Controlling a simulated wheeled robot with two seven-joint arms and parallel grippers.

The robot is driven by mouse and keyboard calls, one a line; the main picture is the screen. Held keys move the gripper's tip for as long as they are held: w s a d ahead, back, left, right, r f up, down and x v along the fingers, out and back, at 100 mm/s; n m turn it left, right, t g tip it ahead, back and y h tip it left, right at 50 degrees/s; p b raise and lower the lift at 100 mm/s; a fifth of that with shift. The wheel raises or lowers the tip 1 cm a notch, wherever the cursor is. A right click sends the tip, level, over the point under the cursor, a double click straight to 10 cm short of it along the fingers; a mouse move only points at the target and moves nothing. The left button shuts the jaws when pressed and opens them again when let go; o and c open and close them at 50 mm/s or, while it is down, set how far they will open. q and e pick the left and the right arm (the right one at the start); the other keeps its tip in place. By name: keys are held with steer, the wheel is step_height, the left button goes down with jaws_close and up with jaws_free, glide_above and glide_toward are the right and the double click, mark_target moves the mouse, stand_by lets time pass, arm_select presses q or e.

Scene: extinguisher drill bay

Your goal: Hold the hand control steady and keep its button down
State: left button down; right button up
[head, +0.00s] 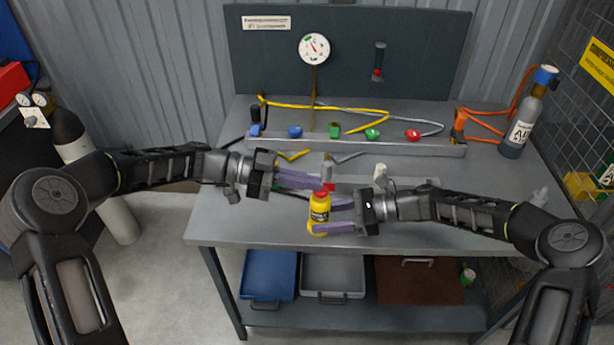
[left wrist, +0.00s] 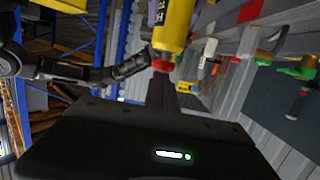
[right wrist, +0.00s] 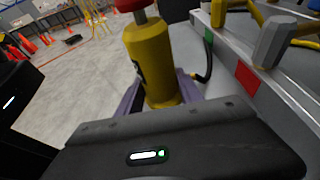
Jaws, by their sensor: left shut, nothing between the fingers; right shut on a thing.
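The hand control is a yellow cylinder (head: 320,210) with a dark label and a red button (head: 321,194) on top. It stands roughly upright above the bench's front part. My right gripper (head: 325,216) is shut around its body from the right; the yellow body also shows between the fingers in the right wrist view (right wrist: 152,62). My left gripper (head: 318,184) is shut and empty, its fingertips at the button's top. In the left wrist view the red button (left wrist: 163,65) meets the fingertips. I cannot tell how far the button is pressed.
Behind, a grey rail (head: 390,146) carries several coloured valve knobs on the bench (head: 225,225). A gauge (head: 314,48) stands at the back panel. A grey bottle (head: 521,125) with a blue cap is at right. Trays lie on the lower shelf.

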arm_select(q)
step_height(320, 180, down, 2)
stand_by(0.5)
steer(key=shift+a+f, duration=0.15)
steer(key=shift+f, duration=0.05)
arm_select(e)
steer(key=shift+r, duration=0.1)
stand_by(2.4)
stand_by(0.8)
arm_select(q)
steer(key=a+r, duration=0.7)
steer(key=a, duration=0.2)
steer(key=shift+a, duration=0.3)
arm_select(e)
steer(key=o, duration=1.1)
steer(key=shift+c, duration=0.2)
